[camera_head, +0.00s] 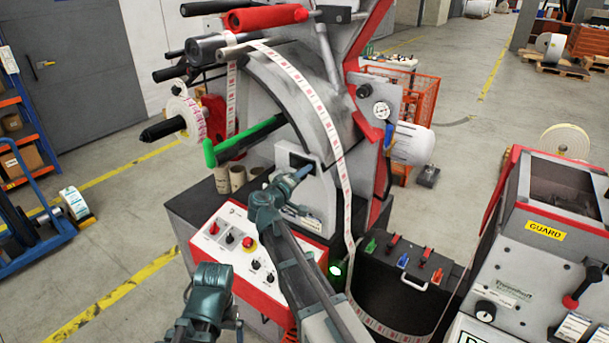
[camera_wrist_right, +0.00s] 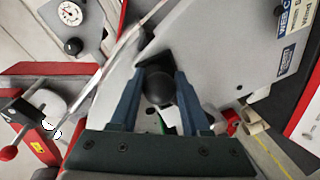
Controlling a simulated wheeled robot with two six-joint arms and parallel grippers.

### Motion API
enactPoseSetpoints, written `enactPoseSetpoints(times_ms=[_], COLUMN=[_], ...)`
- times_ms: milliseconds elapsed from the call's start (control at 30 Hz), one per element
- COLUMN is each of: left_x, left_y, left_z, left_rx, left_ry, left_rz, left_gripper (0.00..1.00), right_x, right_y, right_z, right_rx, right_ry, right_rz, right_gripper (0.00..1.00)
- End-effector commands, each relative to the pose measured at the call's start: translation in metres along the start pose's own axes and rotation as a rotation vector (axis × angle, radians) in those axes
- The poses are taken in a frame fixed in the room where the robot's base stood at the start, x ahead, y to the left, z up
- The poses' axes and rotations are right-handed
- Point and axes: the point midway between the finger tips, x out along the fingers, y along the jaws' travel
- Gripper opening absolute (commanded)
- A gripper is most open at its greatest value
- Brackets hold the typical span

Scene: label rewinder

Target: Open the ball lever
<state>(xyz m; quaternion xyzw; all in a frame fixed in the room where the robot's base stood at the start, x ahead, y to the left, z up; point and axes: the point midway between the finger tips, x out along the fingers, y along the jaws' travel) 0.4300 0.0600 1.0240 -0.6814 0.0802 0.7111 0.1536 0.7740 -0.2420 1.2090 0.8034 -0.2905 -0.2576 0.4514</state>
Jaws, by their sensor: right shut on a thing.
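The ball lever shows in the right wrist view as a dark round ball (camera_wrist_right: 159,89) in front of a dark slot in the grey machine panel. The blue fingers of my right gripper (camera_wrist_right: 158,92) stand on both sides of the ball and are shut on it. In the head view my right gripper (camera_head: 302,173) reaches the slot in the machine's lower front panel (camera_head: 318,197); the ball cannot be made out there. My left gripper (camera_head: 207,290) is low in the head view, away from the lever, and its fingers are not clear.
A control box with buttons (camera_head: 222,243) sits below the slot. A printed label web (camera_head: 335,140) runs down just right of my right gripper. A green-ended bar (camera_head: 209,153) juts out at the left. A machine marked GUARD (camera_head: 545,231) stands at the right.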

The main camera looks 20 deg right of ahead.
Motion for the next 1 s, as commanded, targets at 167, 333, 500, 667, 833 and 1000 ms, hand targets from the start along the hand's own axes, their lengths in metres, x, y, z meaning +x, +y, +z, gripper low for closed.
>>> enactPoseSetpoints(times_ms=[167, 333, 500, 667, 833, 1000], left_x=[-0.0086, -0.0104, -0.0105, -0.0106, -0.0108, -0.0106], left_y=[-0.0008, -0.0010, -0.0010, -0.0010, -0.0011, -0.0010], left_z=[0.0005, 0.0006, 0.0006, 0.0006, 0.0006, 0.0006], left_rx=[0.000, 0.000, 0.000, 0.000, 0.000, 0.000], left_ry=[0.000, 0.000, 0.000, 0.000, 0.000, 0.000], left_rz=[0.000, 0.000, 0.000, 0.000, 0.000, 0.000], left_gripper=[0.94, 0.94, 0.94, 0.94, 0.94, 0.94], right_x=[-0.0006, -0.0007, -0.0006, -0.0004, -0.0004, -0.0006], right_y=[0.0043, 0.0048, 0.0050, 0.0053, 0.0054, 0.0051], right_z=[-0.0075, -0.0091, -0.0097, -0.0103, -0.0107, -0.0096], right_rx=[-0.046, -0.068, -0.073, -0.074, -0.074, -0.072], right_ry=[-0.007, -0.011, -0.010, -0.009, -0.008, -0.011], right_rz=[-0.003, -0.005, -0.003, -0.002, -0.002, -0.003], right_gripper=[0.00, 0.00, 0.00, 0.00, 0.65, 0.76])
